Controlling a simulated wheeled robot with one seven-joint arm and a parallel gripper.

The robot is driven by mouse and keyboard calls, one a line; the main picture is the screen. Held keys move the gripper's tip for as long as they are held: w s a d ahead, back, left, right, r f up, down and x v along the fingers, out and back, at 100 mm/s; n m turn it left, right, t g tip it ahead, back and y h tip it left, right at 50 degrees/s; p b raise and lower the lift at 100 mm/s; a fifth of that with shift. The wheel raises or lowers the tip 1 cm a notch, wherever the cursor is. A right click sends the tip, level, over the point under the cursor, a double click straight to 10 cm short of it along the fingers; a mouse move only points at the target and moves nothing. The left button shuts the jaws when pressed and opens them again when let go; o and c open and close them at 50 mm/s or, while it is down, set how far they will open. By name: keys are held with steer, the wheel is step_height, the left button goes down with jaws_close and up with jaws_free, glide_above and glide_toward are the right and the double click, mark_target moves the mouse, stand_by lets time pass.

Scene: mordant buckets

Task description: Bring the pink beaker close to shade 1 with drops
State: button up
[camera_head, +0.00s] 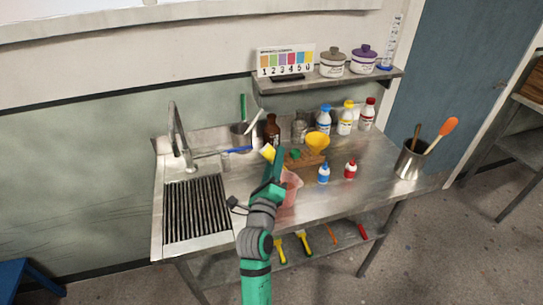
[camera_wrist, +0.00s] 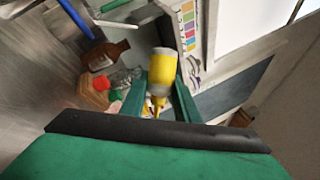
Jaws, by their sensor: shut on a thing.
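The pink beaker (camera_head: 291,189) stands on the steel table, partly hidden behind my gripper and arm in the head view. My gripper (camera_head: 275,160) is shut on a small yellow dropper bottle (camera_head: 267,153), raised near the beaker. In the wrist view the yellow bottle (camera_wrist: 162,78) sits between the two green fingers, its yellow nozzle towards the lower edge of that picture. A blue dropper bottle (camera_head: 323,173) and a red dropper bottle (camera_head: 350,170) stand right of the beaker. The numbered shade card (camera_head: 285,62) stands on the shelf. The beaker's contents are not clear.
A wooden block (camera_head: 306,161) and yellow funnel (camera_head: 317,142) are behind the beaker. A brown bottle (camera_head: 271,130) and larger blue, yellow and red bottles line the back. The sink (camera_head: 196,208) is left; a metal pot (camera_head: 409,161) with tools is right. The front right tabletop is clear.

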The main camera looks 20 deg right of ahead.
steer(key=n, duration=0.2)
steer(key=r+n+y, duration=0.1)
steer(key=n, duration=0.1)
steer(key=n+g+y, duration=0.1)
steer(key=n, duration=0.1)
steer(key=shift+r, duration=0.4)
step_height(320, 180, up, 2)
steer(key=n, duration=0.1)
steer(key=n+g, duration=0.1)
steer(key=n, duration=0.1)
steer(key=shift+r+n+g, duration=0.2)
steer(key=shift+n+g, duration=0.1)
steer(key=r+n+g, duration=0.1)
steer(key=n, duration=0.1)
steer(key=shift+r+n+g, duration=0.3)
steer(key=shift+r+n, duration=0.1)
steer(key=r+n+g, duration=0.2)
steer(key=n, duration=0.1)
steer(key=shift+h, duration=0.3)
steer(key=n, duration=0.1)
steer(key=r+n+g+h, duration=0.1)
steer(key=n, duration=0.1)
steer(key=shift+r+g, duration=0.1)
steer(key=shift+g, duration=0.2)
steer(key=shift+r+n+g+h, duration=0.3)
steer(key=shift+n+g, duration=0.2)
steer(key=shift+n, duration=0.4)
